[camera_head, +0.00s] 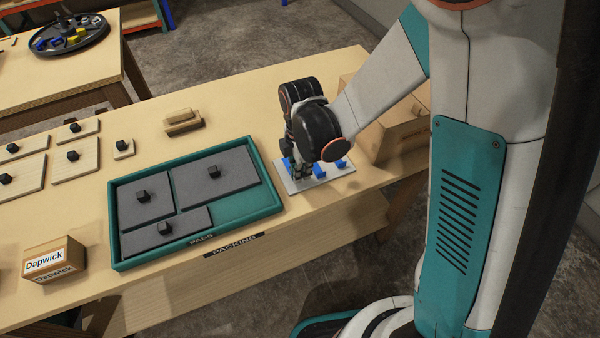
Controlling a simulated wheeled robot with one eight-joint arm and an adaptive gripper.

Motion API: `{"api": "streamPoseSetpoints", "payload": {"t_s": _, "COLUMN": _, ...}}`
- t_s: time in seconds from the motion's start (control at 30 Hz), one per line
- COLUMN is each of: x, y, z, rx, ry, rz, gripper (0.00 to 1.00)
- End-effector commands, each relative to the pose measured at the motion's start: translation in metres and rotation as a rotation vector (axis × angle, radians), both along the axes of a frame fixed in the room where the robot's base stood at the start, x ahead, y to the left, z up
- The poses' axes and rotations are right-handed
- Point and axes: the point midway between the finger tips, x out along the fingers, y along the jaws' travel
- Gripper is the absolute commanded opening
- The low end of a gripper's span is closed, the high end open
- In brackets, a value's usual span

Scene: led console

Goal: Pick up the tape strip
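A pale grey plate (304,187) lies near the table's front edge, right of the teal tray. Several small blue pieces stand on it, one at the middle (319,171) and one at the right (340,163); they look like the tape strips. Another blue piece (286,163) shows partly at the left, beside my gripper. My gripper (300,175) points down over the left part of the plate, its fingers close to the blue pieces. The dark fingers are small and partly hidden by the wrist, so I cannot tell whether they are open or hold a strip.
A teal tray (236,207) labelled PADS holds grey pads with black knobs. Wooden pads with knobs (75,158) lie at the left. A wooden block (182,122) lies behind the tray. Cardboard boxes (400,135) stand right of my gripper, and a Dapwick box (54,258) stands front left.

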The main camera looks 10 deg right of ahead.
Motion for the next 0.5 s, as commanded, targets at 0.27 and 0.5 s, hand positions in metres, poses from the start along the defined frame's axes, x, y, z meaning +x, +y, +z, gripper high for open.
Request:
{"api": "streamPoseSetpoints", "payload": {"t_s": 0.27, "x": -0.001, "y": 0.000, "z": 0.070, "rx": 0.000, "ry": 0.000, "rz": 0.000, "gripper": 0.00}}
{"api": "streamPoseSetpoints", "payload": {"t_s": 0.5, "x": -0.001, "y": 0.000, "z": 0.134, "rx": 0.000, "ry": 0.000, "rz": 0.000, "gripper": 0.00}}
